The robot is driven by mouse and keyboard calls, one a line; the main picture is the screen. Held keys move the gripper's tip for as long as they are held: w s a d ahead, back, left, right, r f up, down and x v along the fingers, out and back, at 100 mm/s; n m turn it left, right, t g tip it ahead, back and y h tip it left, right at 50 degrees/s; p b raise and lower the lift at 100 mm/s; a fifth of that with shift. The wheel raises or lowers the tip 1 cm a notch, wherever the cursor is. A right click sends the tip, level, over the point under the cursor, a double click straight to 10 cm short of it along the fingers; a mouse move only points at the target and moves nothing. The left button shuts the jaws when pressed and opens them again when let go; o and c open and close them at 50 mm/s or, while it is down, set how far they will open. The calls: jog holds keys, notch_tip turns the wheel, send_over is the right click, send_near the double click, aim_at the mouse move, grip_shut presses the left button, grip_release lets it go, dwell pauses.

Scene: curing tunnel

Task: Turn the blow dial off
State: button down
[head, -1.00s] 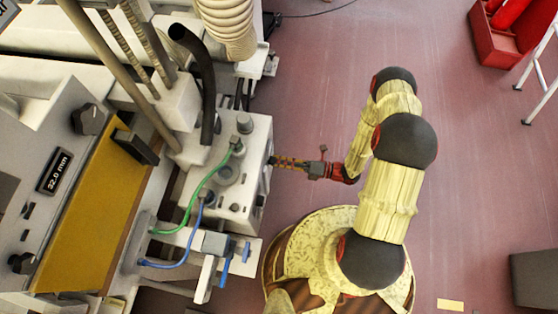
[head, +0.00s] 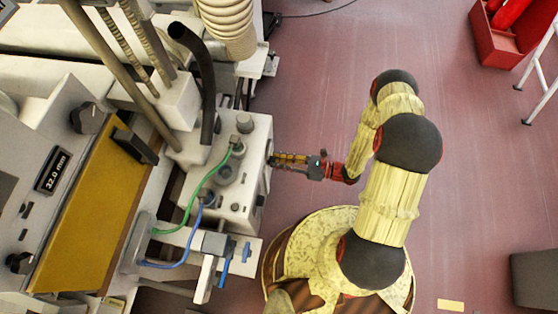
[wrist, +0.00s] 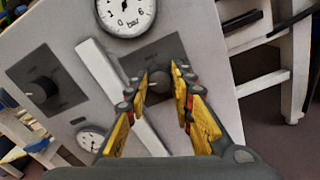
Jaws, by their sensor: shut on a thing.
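A dark dial (wrist: 160,84) on a grey square plate sits on the pale panel in the wrist view, between my fingertips. The small lettering above it is too blurred to read, so I cannot confirm it is the blow dial. My gripper (wrist: 163,76) has its yellow fingers closed on both sides of this dial. In the head view my gripper (head: 274,160) reaches the right side face of the white machine box (head: 232,190). The dial itself is hidden there. A second dark dial (wrist: 43,89) on a similar plate is at the left of the wrist view.
A round gauge (wrist: 125,14) sits above the gripped dial, and a smaller gauge (wrist: 92,139) lower left. A pale bar (wrist: 118,92) runs diagonally between the two dials. A blue-handled valve (head: 228,262) juts out near the box. Open floor lies to the right.

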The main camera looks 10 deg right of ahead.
jog(key=shift+f+n, duration=0.15)
jog(key=shift+n, duration=0.15)
jog(key=c, duration=1.6)
grip_release()
jog(key=shift+o, duration=0.5)
jog(key=shift+d, duration=0.1)
jog(key=v, duration=1.1)
jog(key=shift+s+d, duration=0.15)
jog(key=shift+d, duration=0.25)
